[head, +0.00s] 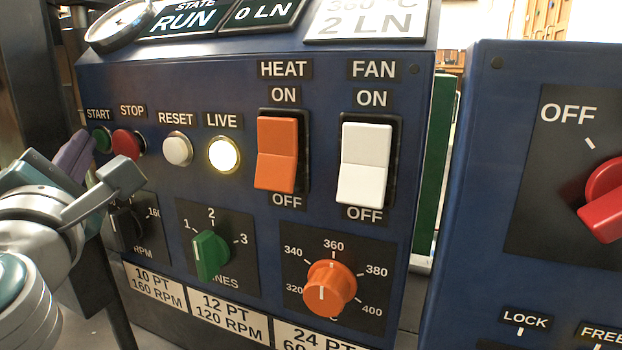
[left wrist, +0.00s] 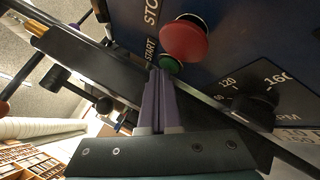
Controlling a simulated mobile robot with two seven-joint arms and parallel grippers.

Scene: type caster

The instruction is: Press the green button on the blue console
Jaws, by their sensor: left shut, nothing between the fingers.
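The blue console (head: 230,80) fills most of the head view. My right gripper is in neither view.
The red STOP button (head: 127,143) sits close to the right of the green one. The RESET button (head: 177,149) and a lit LIVE lamp (head: 223,155) follow. A dark knob (head: 126,228) is below. A second blue panel (head: 480,200) stands at right.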

